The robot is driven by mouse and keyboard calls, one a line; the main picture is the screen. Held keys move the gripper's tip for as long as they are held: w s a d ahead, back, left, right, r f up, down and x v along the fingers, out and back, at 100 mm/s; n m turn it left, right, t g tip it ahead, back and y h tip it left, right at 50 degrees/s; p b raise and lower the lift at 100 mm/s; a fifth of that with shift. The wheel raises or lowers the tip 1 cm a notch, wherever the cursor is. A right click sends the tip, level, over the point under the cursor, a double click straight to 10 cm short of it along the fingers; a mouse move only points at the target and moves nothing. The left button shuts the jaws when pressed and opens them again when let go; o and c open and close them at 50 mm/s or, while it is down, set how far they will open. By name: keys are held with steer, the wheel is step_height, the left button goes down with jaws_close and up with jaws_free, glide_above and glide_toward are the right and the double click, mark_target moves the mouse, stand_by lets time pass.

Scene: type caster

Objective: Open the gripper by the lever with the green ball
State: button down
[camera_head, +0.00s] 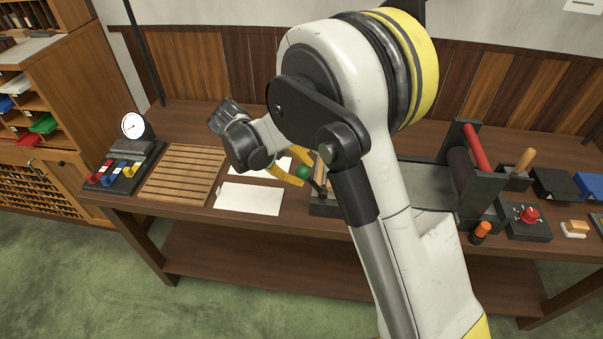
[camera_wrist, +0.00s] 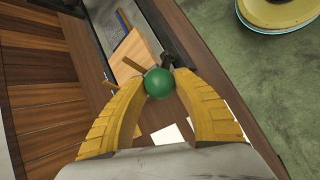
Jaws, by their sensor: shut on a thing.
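A green ball (camera_head: 303,172) sits at the end of a lever on the workbench, partly hidden by my arm in the head view. In the wrist view the green ball (camera_wrist: 159,83) lies between the tips of my gripper (camera_wrist: 160,78). The yellow fingers curve in from both sides and are shut on it. In the head view my gripper (camera_head: 292,168) reaches down at the ball from the left. The lever is mostly hidden; a dark piece shows just beyond the ball in the wrist view.
White paper sheets (camera_head: 250,198) and a slatted wooden board (camera_head: 180,175) lie left of the ball. A dial gauge (camera_head: 134,126) stands at the far left. A press with a red roller (camera_head: 476,147) stands on the right. The bench front edge is close to the ball.

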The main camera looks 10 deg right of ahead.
steer(key=shift+f, duration=0.1)
stand_by(0.3)
steer(key=c, duration=0.9)
jaws_free()
steer(key=shift+w+a, duration=0.1)
steer(key=shift+c, duration=0.2)
steer(key=v, duration=1.2)
